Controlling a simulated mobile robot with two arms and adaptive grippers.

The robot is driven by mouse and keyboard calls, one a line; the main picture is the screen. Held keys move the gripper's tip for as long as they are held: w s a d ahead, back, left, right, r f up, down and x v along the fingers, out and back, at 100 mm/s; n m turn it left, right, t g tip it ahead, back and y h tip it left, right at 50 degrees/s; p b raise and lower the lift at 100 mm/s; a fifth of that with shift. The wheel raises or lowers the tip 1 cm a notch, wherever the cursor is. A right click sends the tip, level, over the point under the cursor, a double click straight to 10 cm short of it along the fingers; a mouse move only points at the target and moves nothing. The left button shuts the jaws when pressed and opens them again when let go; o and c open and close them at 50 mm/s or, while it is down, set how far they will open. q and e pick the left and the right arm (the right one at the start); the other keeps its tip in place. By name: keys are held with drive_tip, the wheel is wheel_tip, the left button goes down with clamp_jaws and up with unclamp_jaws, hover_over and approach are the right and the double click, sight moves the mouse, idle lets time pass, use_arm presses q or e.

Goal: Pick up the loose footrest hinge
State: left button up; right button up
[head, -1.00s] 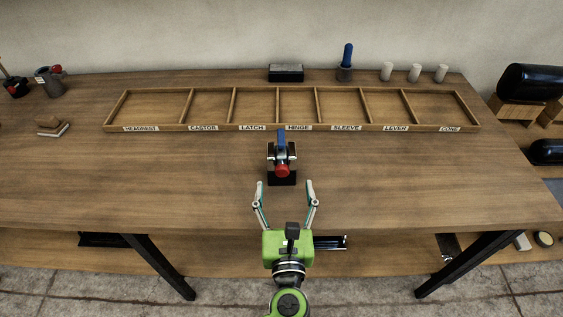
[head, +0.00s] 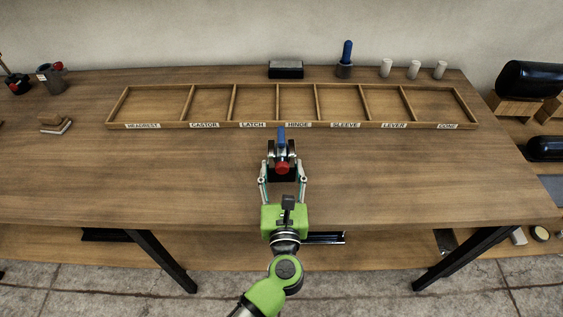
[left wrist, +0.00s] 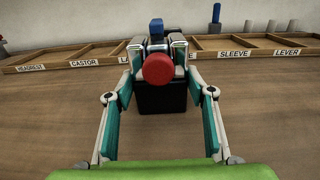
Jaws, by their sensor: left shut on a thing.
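The footrest hinge (head: 283,150) stands near the middle of the table, with a blue upright tab, pale metal side plates and a round red knob facing me. A black block (head: 283,177) is at its lower part; I cannot tell whether it belongs to the hinge. The hinge also shows in the left wrist view (left wrist: 158,68). My left gripper (head: 284,164) reaches it from the front, with one finger on each side, and is shut on it. The fingertips are at the side plates in the left wrist view (left wrist: 158,75). My right gripper is not in view.
Behind the hinge lies a long wooden tray (head: 400,126) with several labelled, empty compartments, HINGE among them. A black box (head: 286,69), a blue-handled tool (head: 347,55) and white cylinders (head: 414,69) stand behind it.

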sight(282, 163)
use_arm(q)
drive_tip(key=shift+r+p, duration=0.4)
drive_tip(key=shift+r, duration=0.3)
drive_tip(key=r+p, duration=0.3)
drive_tip(key=shift+s+r, duration=0.3)
drive_tip(key=shift+s, duration=0.1)
drive_tip(key=s+r+p, duration=0.4)
drive_tip(key=s+r, duration=0.4)
drive_tip(key=s, duration=0.5)
drive_tip(key=shift+r, duration=0.15)
